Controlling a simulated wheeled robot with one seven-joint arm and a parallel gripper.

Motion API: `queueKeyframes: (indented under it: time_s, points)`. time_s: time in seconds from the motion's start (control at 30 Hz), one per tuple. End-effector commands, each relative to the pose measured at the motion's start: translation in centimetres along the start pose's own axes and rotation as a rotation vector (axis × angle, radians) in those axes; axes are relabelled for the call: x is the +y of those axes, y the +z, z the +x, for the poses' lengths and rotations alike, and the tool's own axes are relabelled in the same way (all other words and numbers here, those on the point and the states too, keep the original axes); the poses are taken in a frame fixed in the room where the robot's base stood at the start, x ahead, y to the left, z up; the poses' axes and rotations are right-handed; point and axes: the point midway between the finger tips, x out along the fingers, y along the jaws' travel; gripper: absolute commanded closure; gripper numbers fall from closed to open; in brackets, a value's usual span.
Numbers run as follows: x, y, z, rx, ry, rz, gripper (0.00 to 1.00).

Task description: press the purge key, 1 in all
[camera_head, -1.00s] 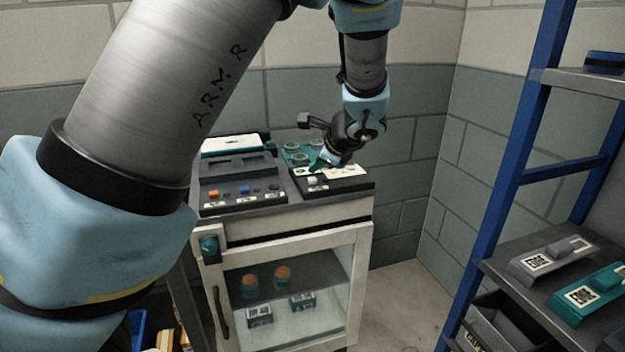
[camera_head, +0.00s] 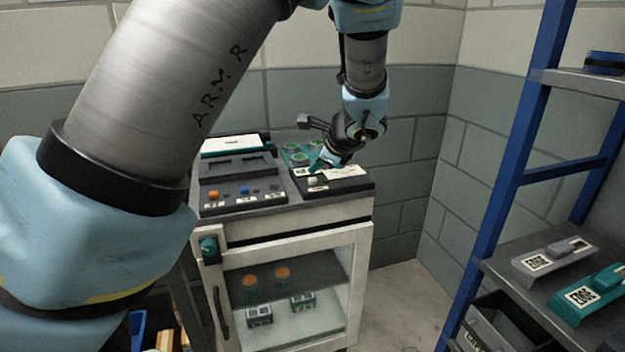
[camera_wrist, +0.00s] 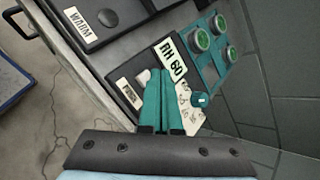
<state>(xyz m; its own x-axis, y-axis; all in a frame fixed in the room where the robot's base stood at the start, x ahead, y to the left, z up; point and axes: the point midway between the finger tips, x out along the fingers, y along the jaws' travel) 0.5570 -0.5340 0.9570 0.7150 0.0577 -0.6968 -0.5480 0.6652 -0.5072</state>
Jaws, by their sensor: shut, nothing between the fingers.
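A small white key (camera_head: 313,181) sits on the dark control box (camera_head: 345,186) at the right of the cabinet top. It also shows in the wrist view (camera_wrist: 143,77), partly beside the fingers, between a small label (camera_wrist: 128,93) too blurred to read surely and an "RH 60" plate (camera_wrist: 173,61). This looks like the purge key. My gripper (camera_head: 317,169) is shut and empty, pointing down over the box close to the key. In the wrist view its teal fingers (camera_wrist: 159,76) are together, with tips near the key; I cannot tell whether they touch it.
A second panel (camera_head: 240,193) with orange and blue keys lies to the left. Green round gauges (camera_wrist: 200,38) on a teal plate stand behind the box, with a teal knob (camera_wrist: 201,100) nearby. A blue-framed shelf (camera_head: 527,170) stands to the right.

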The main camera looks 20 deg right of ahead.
Motion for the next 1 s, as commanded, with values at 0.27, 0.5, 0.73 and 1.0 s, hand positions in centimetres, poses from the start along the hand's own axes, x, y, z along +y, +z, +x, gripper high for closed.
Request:
queueKeyframes:
  time_s: [0.27, 0.5, 0.73, 1.0]
  points:
    - [0.00, 0.00, 0.00, 0.000, 0.000, 0.000, 1.00]
    - [0.16, -0.15, 0.21, 0.000, 0.000, 0.000, 1.00]
    - [0.48, -0.46, 0.65, 0.000, 0.000, 0.000, 1.00]
    - [0.44, -0.42, 0.59, 0.000, 0.000, 0.000, 1.00]
